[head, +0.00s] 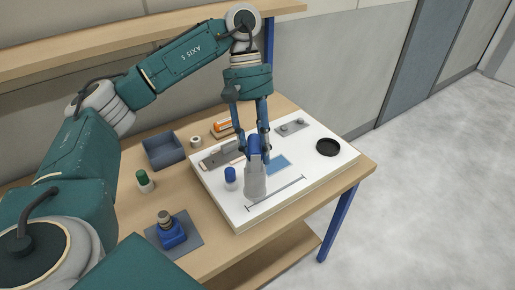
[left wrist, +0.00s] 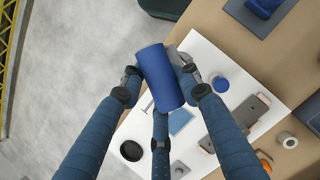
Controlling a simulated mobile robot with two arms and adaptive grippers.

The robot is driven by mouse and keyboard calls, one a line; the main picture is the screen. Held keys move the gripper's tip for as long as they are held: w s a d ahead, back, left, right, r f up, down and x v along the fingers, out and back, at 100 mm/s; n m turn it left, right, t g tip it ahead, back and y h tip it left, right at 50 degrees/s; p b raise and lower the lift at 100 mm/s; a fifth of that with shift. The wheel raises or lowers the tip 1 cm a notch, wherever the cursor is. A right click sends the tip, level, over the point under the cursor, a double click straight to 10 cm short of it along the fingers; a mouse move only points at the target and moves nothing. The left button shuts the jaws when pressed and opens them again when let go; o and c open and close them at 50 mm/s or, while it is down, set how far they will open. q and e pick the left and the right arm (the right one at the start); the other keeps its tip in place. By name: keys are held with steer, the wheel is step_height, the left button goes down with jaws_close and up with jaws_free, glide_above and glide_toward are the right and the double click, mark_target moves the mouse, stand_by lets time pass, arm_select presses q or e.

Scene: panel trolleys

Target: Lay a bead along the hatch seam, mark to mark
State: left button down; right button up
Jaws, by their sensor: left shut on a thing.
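My left gripper (head: 258,148) is shut on a sealant tool with a blue upper part and a pale grey lower body (head: 255,183). The blue cylinder (left wrist: 160,78) shows large between the fingers in the left wrist view. The tool points down over the white panel (head: 215,187). The hatch seam (head: 280,192) is a thin dark line with a short cross mark at each end. The tool's lower end is near the left mark; I cannot tell whether it touches the panel. No bead is discernible on the line. My right gripper is not in view.
On the panel are a blue-capped pot (head: 231,178), a blue patch (head: 278,164), a black round dish (head: 327,147) and grey plates. Beside it stand a green-capped bottle (head: 144,181), a grey bin (head: 164,151) and a blue object (head: 171,231) on a dark mat. Open floor lies right.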

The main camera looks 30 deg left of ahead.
mark_target(252, 146)
arm_select(q)
steer(key=shift+f+b, duration=0.55)
steer(key=shift+b, duration=0.05)
steer(key=shift+s, duration=0.15)
stand_by(0.3)
steer(key=shift+s+a, duration=0.2)
steer(key=shift+s, duration=0.2)
steer(key=shift+s+a+b, duration=0.15)
steer(key=shift+s+b, duration=0.25)
step_height(252, 146, up, 5)
steer(key=p, duration=0.3)
steer(key=shift+r, duration=0.1)
stand_by(0.3)
